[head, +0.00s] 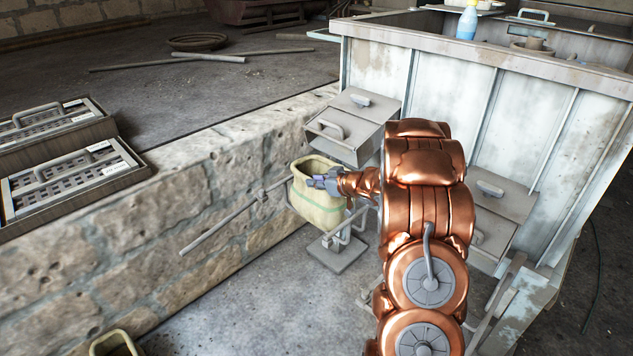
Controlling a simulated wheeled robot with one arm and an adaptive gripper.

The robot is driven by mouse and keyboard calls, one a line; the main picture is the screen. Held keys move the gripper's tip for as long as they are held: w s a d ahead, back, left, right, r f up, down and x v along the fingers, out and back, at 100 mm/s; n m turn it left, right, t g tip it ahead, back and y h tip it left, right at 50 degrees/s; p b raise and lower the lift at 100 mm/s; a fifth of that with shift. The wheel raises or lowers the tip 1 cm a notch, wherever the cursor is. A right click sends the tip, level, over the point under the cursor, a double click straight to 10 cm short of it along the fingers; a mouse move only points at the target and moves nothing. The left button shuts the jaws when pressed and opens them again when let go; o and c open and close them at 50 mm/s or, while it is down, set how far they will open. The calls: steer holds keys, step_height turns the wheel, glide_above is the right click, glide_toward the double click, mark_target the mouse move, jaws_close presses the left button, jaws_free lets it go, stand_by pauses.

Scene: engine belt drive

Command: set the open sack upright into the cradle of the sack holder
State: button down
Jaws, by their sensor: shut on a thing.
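The open sack (316,206) is cream-yellow with a green band and an open mouth at the top. It stands about upright, with a slight tilt, beside the stone wall. My gripper (322,182) is shut on the sack at its upper right rim; the fingertips are partly hidden against it. The sack holder (337,255) is a grey stand with a flat base plate and short posts, directly below and slightly right of the sack. The sack hides much of the cradle, so I cannot tell whether the sack rests in it.
A stone wall (200,205) runs along the left, with a thin rod (220,231) in front. A grey drawer box (350,128) stands just behind the sack. A white panelled bin (480,110) fills the right. Another open container (115,346) sits at the bottom left.

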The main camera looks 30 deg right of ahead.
steer(key=c, duration=1)
jaws_free()
